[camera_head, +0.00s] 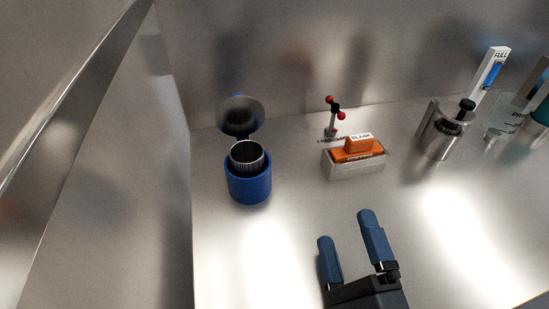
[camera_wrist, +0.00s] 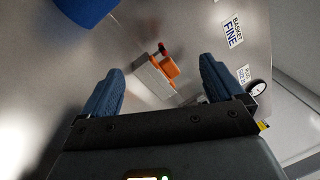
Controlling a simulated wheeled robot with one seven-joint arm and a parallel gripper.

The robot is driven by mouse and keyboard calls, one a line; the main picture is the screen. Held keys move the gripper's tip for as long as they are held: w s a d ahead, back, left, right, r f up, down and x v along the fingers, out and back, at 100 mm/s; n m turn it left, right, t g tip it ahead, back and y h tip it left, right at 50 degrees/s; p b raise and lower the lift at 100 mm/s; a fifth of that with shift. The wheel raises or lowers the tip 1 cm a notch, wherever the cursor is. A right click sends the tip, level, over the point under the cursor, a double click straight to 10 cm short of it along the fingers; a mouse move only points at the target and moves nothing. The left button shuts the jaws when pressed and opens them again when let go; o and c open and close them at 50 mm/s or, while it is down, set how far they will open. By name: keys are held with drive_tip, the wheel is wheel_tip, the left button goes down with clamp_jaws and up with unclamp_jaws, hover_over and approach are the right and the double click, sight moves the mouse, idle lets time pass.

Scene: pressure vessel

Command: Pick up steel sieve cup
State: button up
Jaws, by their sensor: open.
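The steel sieve cup (camera_head: 246,155) sits in a blue round vessel (camera_head: 249,187) at the left of the steel worktop, its rim standing above the blue wall. The vessel's round lid (camera_head: 242,115) is tipped up behind it. My gripper (camera_head: 347,228) is open and empty, low in the head view, to the right of the vessel and nearer to me. In the wrist view my gripper (camera_wrist: 162,88) shows its two blue fingers spread apart. Part of the blue vessel (camera_wrist: 84,10) shows at the top left there; the sieve cup is out of that view.
A steel box with orange blocks (camera_head: 355,170) stands right of the vessel, with a red-knobbed part (camera_head: 333,117) behind it. A steel device (camera_head: 442,129) and a "FULL" gauge (camera_head: 492,72) are farther right. A wall closes the left side.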

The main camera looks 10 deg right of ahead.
sight(249, 163)
drive_tip(key=w+a+m, duration=0.1)
drive_tip(key=w+m, duration=0.1)
drive_tip(key=w+a+m, duration=0.2)
drive_tip(key=w+a+r+m, duration=0.1)
drive_tip(key=w+m, duration=0.1)
drive_tip(key=shift+w+a, duration=0.25)
drive_tip(key=shift+a, duration=0.05)
drive_tip(key=w+a+r+m+g+y+p, duration=0.1)
drive_tip(key=w+a+m+y, duration=0.1)
drive_tip(key=w+a+m, duration=0.5)
drive_tip(key=shift+n, duration=0.5)
drive_tip(key=shift+w+f+p, duration=0.2)
drive_tip(key=shift+w+p, duration=0.35)
drive_tip(key=shift+w, duration=3.1)
drive_tip(key=shift+c, duration=0.4)
drive_tip(key=c, duration=1.1)
drive_tip(key=shift+r, duration=0.1)
